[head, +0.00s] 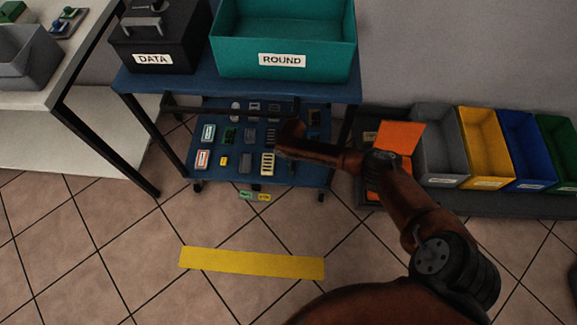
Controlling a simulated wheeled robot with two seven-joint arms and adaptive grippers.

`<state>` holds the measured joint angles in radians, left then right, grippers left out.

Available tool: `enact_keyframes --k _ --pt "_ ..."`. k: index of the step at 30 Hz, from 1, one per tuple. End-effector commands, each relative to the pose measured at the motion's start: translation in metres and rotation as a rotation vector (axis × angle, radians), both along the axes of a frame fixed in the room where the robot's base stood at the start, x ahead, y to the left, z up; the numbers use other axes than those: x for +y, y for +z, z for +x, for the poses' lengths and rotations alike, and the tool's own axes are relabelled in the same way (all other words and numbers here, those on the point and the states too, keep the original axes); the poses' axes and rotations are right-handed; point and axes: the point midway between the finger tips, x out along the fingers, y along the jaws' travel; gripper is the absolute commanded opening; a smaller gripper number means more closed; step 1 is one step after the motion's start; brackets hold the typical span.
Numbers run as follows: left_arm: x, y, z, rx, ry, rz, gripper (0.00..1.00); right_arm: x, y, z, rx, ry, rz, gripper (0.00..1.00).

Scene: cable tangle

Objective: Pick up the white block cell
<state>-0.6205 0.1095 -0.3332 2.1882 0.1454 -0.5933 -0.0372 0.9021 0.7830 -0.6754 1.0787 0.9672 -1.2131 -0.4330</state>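Small parts lie in rows on the lower blue shelf (228,174) of a cart. Pale block-like pieces among them are a white one with a red edge (203,158), a white one with a teal edge (208,131) and a cream slotted one (267,163). I cannot tell which is the white block cell. My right arm comes in from the lower right. Its gripper (290,130) is over the right part of the shelf, beside the cream piece, and hides some parts. Its fingers are too dark and small to tell open or shut. My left gripper is out of view.
The cart's top holds a black DATA box (152,58) and a teal ROUND bin (282,60), overhanging the shelf. Grey (440,145), yellow (484,147), blue (526,150) and green bins stand right. A white table (60,85) stands left.

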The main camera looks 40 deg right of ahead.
Motion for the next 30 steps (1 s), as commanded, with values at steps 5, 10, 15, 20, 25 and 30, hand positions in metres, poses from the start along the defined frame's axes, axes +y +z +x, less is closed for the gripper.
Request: enact_keyframes --k 5,10,15,20,25,30 --pt "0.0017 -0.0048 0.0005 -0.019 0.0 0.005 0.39 0.0 -0.0044 0.0006 -0.001 0.0 0.0 0.56" --pt "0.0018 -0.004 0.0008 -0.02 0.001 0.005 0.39 0.0 -0.0033 0.0009 -0.002 0.0 0.001 0.56" --pt "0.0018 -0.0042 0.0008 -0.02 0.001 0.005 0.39 0.0 -0.0034 0.0008 -0.001 0.0 0.0 0.46" --pt "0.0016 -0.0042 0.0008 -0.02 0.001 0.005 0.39 -0.0001 -0.0036 0.0006 -0.001 0.0 0.0 0.34" --pt "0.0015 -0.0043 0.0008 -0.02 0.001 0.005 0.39 -0.0001 -0.0037 0.0005 -0.001 0.0 0.0 0.23" --pt "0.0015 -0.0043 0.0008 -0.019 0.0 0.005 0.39 -0.0001 -0.0037 0.0005 -0.001 0.0 0.0 0.13"
